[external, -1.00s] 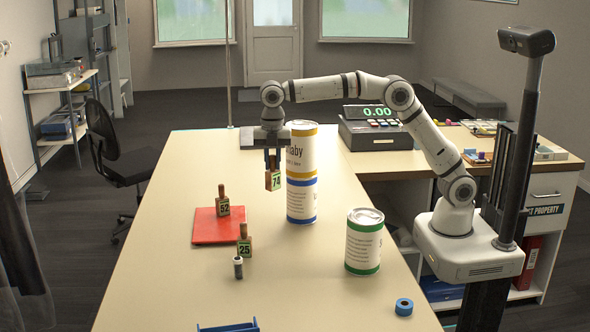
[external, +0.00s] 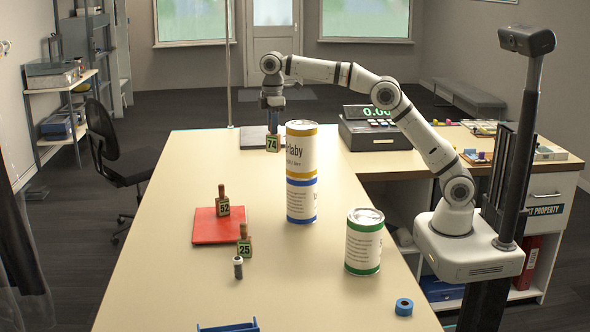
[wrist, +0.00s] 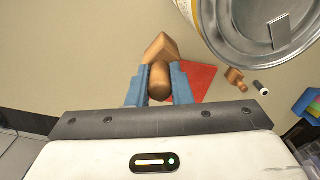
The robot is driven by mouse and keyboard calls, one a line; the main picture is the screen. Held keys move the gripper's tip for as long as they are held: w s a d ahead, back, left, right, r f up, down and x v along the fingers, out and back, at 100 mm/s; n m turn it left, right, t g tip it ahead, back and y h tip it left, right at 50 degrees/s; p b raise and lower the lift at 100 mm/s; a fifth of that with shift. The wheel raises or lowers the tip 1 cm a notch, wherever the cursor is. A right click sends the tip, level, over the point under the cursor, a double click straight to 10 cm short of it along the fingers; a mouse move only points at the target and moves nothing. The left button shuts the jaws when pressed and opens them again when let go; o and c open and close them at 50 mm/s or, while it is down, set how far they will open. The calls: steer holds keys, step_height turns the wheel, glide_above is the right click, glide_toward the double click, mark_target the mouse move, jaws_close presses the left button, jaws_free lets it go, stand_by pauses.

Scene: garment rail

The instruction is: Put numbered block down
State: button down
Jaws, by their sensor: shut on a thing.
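The numbered block marked 74 (external: 272,145) has a green number plate and hangs upright under my gripper (external: 273,124) in the external view, left of the stacked cans. In the wrist view my gripper (wrist: 160,84) has its blue fingers shut on the brown wooden handle of the block (wrist: 160,50). In the external view it appears above the table (external: 200,160), at the far end, in front of a dark flat slab (external: 253,138). I cannot tell how high the block is.
Stacked cans (external: 301,175) stand close to the right of the block. Block 52 (external: 223,202) stands on a red pad (external: 205,232); block 25 (external: 244,241) stands nearer. A green-banded can (external: 364,242) is at front right. The table's left side is clear.

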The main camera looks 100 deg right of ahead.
steer(key=s+d+f+m, duration=0.4)
steer(key=s+d+m, duration=0.2)
steer(key=s+d, duration=0.7)
steer(key=s+d+f+m, duration=0.45)
steer(key=s+d, duration=0.75)
steer(key=s, duration=0.3)
steer(key=w+a+f+m+p, duration=0.1)
steer(key=w+a, duration=0.4)
steer(key=w, duration=0.6)
steer(key=w+a+f+p, duration=0.15)
steer(key=w+a, duration=0.35)
steer(key=w, duration=0.5)
steer(key=w+a+f+m+p, duration=0.1)
steer(key=w+a+f, duration=0.1)
steer(key=w+a, duration=0.65)
steer(key=shift+w+d+f+p, duration=0.2)
steer(key=shift+w+d+f, duration=0.25)
steer(key=shift+f, duration=1.2)
steer(key=shift+w+d+f+p, duration=0.25)
steer(key=shift+w+d+f, duration=0.2)
steer(key=shift+f, duration=1.15)
steer(key=shift+w+d+f+p, duration=0.2)
steer(key=shift+w+d+f, duration=0.2)
steer(key=shift+f, duration=1.25)
steer(key=shift+f, duration=0.15)
